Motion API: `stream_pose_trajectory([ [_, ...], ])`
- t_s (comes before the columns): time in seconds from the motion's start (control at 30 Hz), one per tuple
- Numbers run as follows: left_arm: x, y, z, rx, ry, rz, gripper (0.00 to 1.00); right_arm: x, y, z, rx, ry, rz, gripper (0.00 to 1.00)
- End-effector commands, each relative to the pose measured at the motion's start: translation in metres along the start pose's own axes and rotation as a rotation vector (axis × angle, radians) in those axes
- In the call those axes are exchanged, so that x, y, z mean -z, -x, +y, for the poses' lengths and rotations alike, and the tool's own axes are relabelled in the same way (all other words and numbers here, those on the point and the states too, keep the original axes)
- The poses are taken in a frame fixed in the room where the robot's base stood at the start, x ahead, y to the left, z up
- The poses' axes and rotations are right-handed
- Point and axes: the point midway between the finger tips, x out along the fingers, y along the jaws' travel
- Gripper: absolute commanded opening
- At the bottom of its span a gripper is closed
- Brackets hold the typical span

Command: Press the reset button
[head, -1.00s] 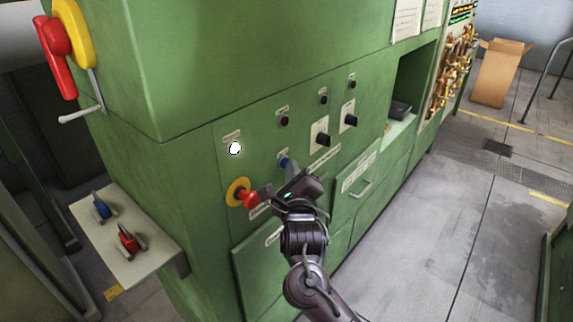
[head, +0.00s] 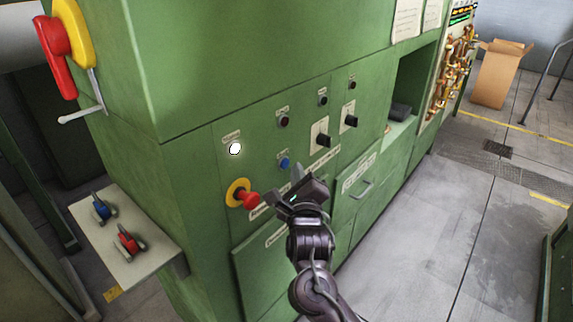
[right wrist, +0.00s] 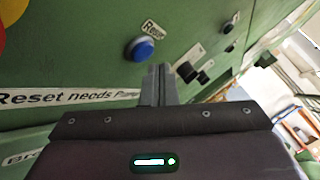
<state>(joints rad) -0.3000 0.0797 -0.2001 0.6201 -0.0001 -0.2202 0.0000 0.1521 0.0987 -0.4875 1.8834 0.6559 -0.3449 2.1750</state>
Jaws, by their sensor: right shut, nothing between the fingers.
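The reset button is a round blue button (head: 285,163) on the green cabinet's front panel. It also shows in the right wrist view (right wrist: 140,49), with a label reading "Reset" just above it. My right gripper (head: 297,172) is shut and empty. Its fingertips (right wrist: 160,68) are just to the right of and below the button in the wrist view, apart from it in the head view. My left gripper is not in view.
A red emergency knob on a yellow disc (head: 243,194) sticks out left of the gripper. A lit white button (head: 235,148) and black knobs (head: 323,140) share the panel. A drawer handle (head: 363,189) is at lower right.

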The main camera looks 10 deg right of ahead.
Motion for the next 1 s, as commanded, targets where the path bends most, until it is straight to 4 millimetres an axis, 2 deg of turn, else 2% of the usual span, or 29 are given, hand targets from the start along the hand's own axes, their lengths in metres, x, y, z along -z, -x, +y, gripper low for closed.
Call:
stream_pose_trajectory([
  [0.17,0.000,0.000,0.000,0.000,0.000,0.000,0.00,0.002,0.002,-0.001,0.000,0.000,0.001,0.00],
  [0.63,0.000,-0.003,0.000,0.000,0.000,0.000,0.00,0.024,0.032,-0.023,0.000,0.001,0.001,0.00],
  [1.0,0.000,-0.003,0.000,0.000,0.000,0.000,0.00,0.025,0.035,-0.025,0.000,0.001,0.000,0.00],
])
